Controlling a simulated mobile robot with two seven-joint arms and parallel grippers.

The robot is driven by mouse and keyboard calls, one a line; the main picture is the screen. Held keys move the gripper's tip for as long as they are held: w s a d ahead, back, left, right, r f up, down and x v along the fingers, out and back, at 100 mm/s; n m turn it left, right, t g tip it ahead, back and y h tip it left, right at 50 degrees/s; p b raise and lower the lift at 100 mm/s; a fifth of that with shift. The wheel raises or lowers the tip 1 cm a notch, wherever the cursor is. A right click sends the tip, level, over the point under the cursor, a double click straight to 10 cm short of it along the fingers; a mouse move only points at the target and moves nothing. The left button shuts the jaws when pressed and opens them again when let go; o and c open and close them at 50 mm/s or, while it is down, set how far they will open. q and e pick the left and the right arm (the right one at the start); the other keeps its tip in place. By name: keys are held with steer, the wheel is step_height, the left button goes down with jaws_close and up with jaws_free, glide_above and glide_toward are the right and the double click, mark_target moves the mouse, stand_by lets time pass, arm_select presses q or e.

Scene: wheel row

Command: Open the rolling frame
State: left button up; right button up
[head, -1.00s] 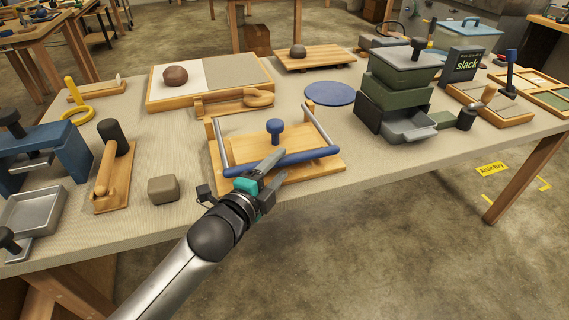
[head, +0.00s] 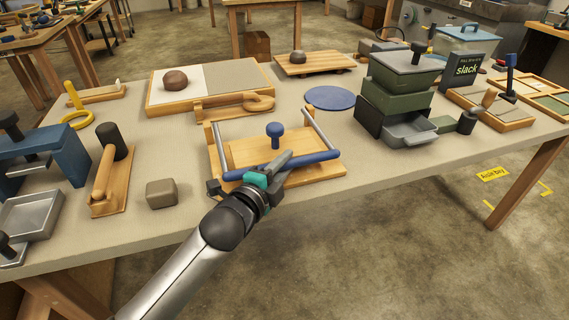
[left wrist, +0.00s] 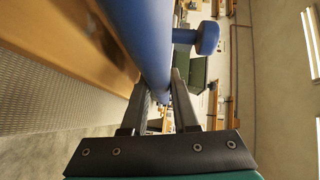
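The rolling frame (head: 232,150) is a wooden board near the table's front edge. Two metal rods (head: 222,147) run along its sides to a round blue bar (head: 312,158) across the front. A blue knob (head: 274,130) stands on its inner wooden plate. My left gripper (head: 279,164) is at the middle of the blue bar, fingers pointing away from me. In the left wrist view, the bar (left wrist: 147,40) runs between its two open fingers (left wrist: 162,88); firm contact cannot be told. The knob (left wrist: 208,38) shows beyond. My right gripper is not in view.
A grey-brown block (head: 161,193) and a wooden tool (head: 107,175) lie left of the frame. A wooden loop-handled piece (head: 225,107) is just behind it. Green stacked boxes (head: 392,107) with a tray stand right. The floor in front is clear.

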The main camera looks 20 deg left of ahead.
arm_select(q)
jaws_close()
stand_by(0.9)
